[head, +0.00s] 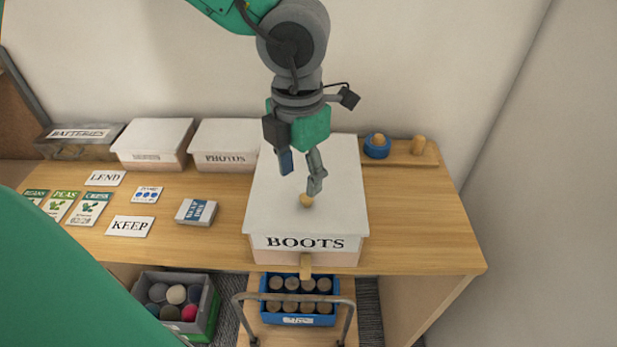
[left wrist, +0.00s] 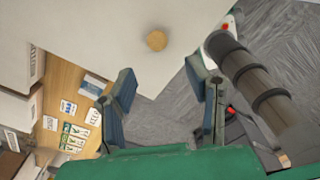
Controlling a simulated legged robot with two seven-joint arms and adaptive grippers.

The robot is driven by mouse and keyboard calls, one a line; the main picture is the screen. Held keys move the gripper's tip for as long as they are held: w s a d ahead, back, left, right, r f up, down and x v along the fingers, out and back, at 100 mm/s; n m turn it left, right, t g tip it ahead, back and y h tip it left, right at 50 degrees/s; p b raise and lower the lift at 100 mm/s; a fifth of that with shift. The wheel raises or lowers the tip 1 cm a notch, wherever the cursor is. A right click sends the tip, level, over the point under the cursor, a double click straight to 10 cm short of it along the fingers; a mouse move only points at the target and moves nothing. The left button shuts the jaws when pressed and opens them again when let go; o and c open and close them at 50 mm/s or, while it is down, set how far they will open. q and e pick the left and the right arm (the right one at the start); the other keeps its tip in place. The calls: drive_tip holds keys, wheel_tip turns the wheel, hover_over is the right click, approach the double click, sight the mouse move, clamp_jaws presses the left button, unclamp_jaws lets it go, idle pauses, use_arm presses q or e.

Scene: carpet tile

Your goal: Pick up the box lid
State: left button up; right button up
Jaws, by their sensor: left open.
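The white box lid (head: 275,205) lies flat on the box marked BOOTS (head: 345,257) near the table's front edge. A small round wooden knob (head: 307,201) stands on the lid. My left gripper (head: 301,176) points down over the lid with its fingers spread and nothing between them. It is just behind the knob in the head view, apparently above the lid. In the left wrist view, the lid (left wrist: 95,25) fills the upper part and the knob (left wrist: 156,41) shows beyond the open fingertips (left wrist: 162,75). My right gripper is not in view.
White boxes, one marked PHOTOS (head: 227,145), stand left of the BOOTS box. Cards and a small deck (head: 196,212) lie on the table's left. A wooden board (head: 400,155) with a blue ring lies behind right. The table's front right is clear. A cart rail (head: 290,298) stands below.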

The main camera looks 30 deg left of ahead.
sight(304, 196)
use_arm(q)
drive_tip(key=shift+w+a+f, duration=0.1)
drive_tip(key=shift+w+f, duration=0.1)
drive_tip(key=shift+f, duration=0.5)
drive_tip(key=f, duration=0.3)
drive_tip(key=w+d+f, duration=0.1)
drive_tip(key=shift+f, duration=0.35)
drive_tip(key=shift+s+a, duration=0.1)
drive_tip(key=shift+a, duration=0.2)
drive_tip(key=shift+c, duration=0.8)
drive_tip(key=shift+a, duration=0.1)
clamp_jaws()
